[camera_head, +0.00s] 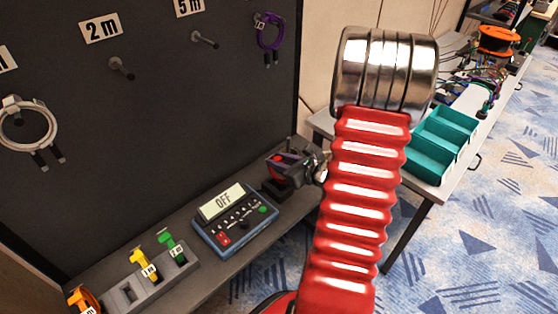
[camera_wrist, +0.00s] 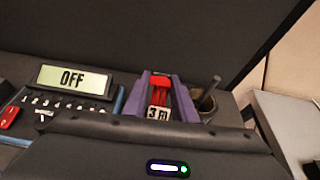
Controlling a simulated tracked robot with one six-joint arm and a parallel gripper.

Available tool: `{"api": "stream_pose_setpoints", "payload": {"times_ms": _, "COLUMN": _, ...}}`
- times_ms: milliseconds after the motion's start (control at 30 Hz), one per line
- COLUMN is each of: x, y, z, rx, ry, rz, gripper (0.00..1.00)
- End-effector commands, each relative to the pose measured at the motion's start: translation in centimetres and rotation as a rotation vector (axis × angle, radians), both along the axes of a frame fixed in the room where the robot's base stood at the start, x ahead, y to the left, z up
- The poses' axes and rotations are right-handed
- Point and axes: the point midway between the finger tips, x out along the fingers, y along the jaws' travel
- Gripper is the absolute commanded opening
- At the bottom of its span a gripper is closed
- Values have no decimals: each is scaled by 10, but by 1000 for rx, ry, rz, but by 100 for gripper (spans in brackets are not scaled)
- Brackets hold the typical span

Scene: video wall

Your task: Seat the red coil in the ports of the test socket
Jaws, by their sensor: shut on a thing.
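My gripper (camera_wrist: 161,80) has its two purple fingers closed on either side of a red piece (camera_wrist: 160,88), which I take to be the red coil. A small white label is on its near side. In the head view the red piece (camera_head: 287,158) shows at the dark end of my gripper (camera_head: 290,168), just right of the tester, above the shelf. Its lower end is hidden, so I cannot tell whether it touches anything. The tester (camera_head: 236,220) has a display reading OFF, also visible in the wrist view (camera_wrist: 75,78). I cannot make out the test socket's ports.
A rack (camera_head: 128,292) with orange, yellow and green labelled pieces and an empty slot stands at the shelf's left. Coils hang on the dark board: white (camera_head: 27,108), purple (camera_head: 269,28). A round holder (camera_wrist: 206,103) stands right of my fingers. A teal tray (camera_head: 428,167) lies on the right table.

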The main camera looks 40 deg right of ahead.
Motion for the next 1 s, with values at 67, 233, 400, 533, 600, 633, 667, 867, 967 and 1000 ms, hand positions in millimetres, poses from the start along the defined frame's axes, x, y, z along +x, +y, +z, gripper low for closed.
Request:
{"api": "stream_pose_setpoints", "payload": {"times_ms": 67, "x": 0, "y": 0, "z": -2, "rx": 0, "ry": 0, "rz": 0, "gripper": 0}}
{"api": "stream_pose_setpoints", "payload": {"times_ms": 233, "x": 0, "y": -1, "z": -5, "rx": 1, "ry": 0, "rz": 0, "gripper": 0}}
{"api": "stream_pose_setpoints", "payload": {"times_ms": 400, "x": 0, "y": -1, "z": -7, "rx": 1, "ry": 0, "rz": 0, "gripper": 0}}
{"api": "stream_pose_setpoints", "payload": {"times_ms": 533, "x": 0, "y": -1, "z": -7, "rx": 0, "ry": -1, "rz": 0, "gripper": 0}}
{"api": "stream_pose_setpoints", "payload": {"times_ms": 600, "x": 0, "y": -1, "z": -7, "rx": 0, "ry": -1, "rz": 0, "gripper": 0}}
{"api": "stream_pose_setpoints", "payload": {"times_ms": 633, "x": 0, "y": -1, "z": -7, "rx": 0, "ry": -1, "rz": 0, "gripper": 0}}
{"api": "stream_pose_setpoints", "payload": {"times_ms": 667, "x": 0, "y": -1, "z": -7, "rx": 0, "ry": -1, "rz": 0, "gripper": 0}}
{"api": "stream_pose_setpoints", "payload": {"times_ms": 867, "x": 0, "y": 0, "z": -7, "rx": 0, "ry": -1, "rz": 0, "gripper": 35}}
{"api": "stream_pose_setpoints", "payload": {"times_ms": 967, "x": 0, "y": 0, "z": -7, "rx": 0, "ry": 0, "rz": 0, "gripper": 42}}
{"api": "stream_pose_setpoints", "payload": {"times_ms": 1000, "x": 0, "y": 0, "z": -7, "rx": 0, "ry": 0, "rz": 0, "gripper": 45}}
